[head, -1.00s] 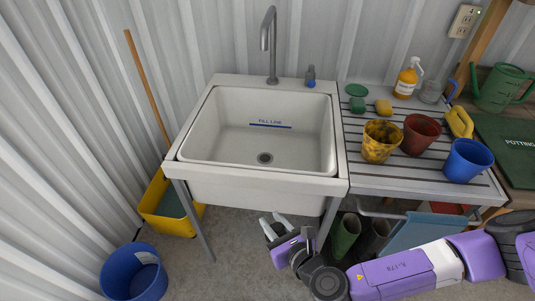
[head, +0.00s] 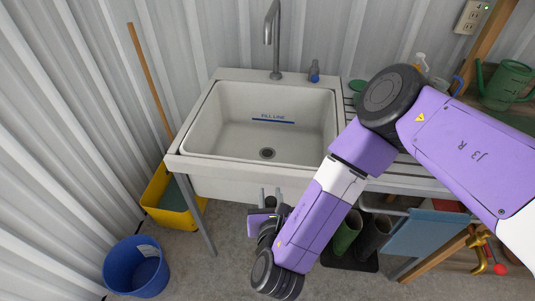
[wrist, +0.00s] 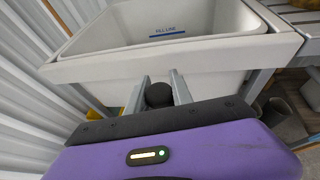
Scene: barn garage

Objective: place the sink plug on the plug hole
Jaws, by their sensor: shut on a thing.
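The white sink (head: 250,182) stands against the wall, with its plug hole (head: 267,153) in the basin floor. My gripper (head: 270,194) is in front of the sink, below its front rim, with fingers pointing at the sink. It is shut on a dark rounded thing, which I take to be the sink plug (wrist: 158,94), seen between the fingers in the wrist view. The plug's full shape is hidden. The wrist view shows the sink's front (wrist: 190,60) ahead of the fingers; the plug hole is hidden there.
A yellow tub (head: 165,205) and a blue bucket (head: 136,268) are at left. My arm covers much of the slatted drainboard. The basin is empty.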

